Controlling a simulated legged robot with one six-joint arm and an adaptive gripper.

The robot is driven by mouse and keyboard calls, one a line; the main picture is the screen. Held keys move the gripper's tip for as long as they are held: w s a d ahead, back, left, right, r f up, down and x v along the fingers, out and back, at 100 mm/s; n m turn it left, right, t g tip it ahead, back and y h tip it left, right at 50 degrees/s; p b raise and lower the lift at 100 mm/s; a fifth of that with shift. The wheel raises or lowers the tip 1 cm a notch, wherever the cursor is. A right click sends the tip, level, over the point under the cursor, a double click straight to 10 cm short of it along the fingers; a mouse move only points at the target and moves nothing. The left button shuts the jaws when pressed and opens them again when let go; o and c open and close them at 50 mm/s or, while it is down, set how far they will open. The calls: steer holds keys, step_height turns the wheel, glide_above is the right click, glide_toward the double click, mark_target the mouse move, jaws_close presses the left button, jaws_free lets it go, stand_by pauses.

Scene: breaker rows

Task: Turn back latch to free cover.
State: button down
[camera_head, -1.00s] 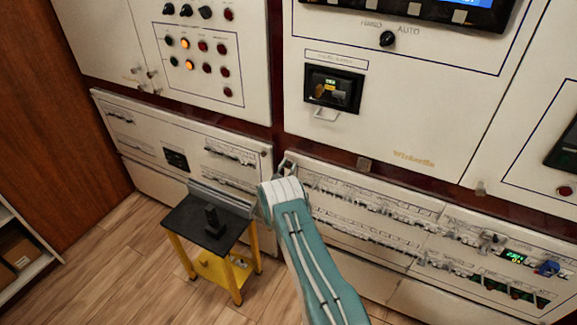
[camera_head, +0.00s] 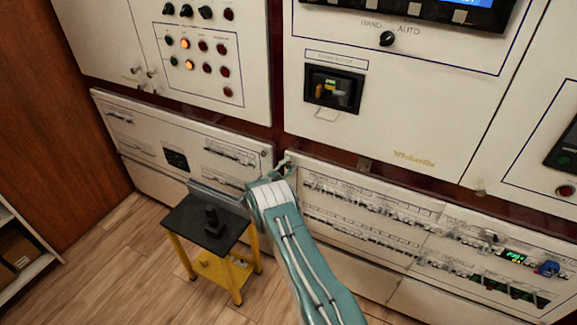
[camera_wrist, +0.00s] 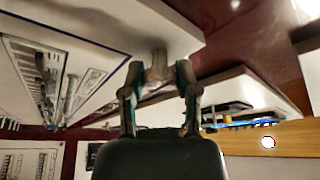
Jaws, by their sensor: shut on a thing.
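The latch (camera_wrist: 157,66) is a small greyish-tan piece at the edge of a white panel in the wrist view. My gripper (camera_wrist: 160,78) has a finger on either side of it and is shut on it. In the head view my gripper (camera_head: 286,167) is at the top left corner of the lower right breaker cover (camera_head: 335,237), a white panel with rows of breakers. My wrist and the fingers hide most of the latch there, and its exact angle cannot be told.
A black-topped yellow stand (camera_head: 190,225) with a dark object (camera_head: 213,222) on it is left of my arm. Another small fitting (camera_head: 365,163) sits on the dark red strip above the cover.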

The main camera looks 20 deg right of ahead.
steer(key=shift+a+f+m+g, duration=0.1)
steer(key=shift+f+m+g, duration=0.1)
steer(key=shift+m+g, duration=0.15)
stand_by(0.3)
steer(key=shift+c, duration=2.3)
jaws_free()
steer(key=shift+o, duration=0.6)
steer(key=shift+r, duration=0.1)
steer(key=v, duration=1.2)
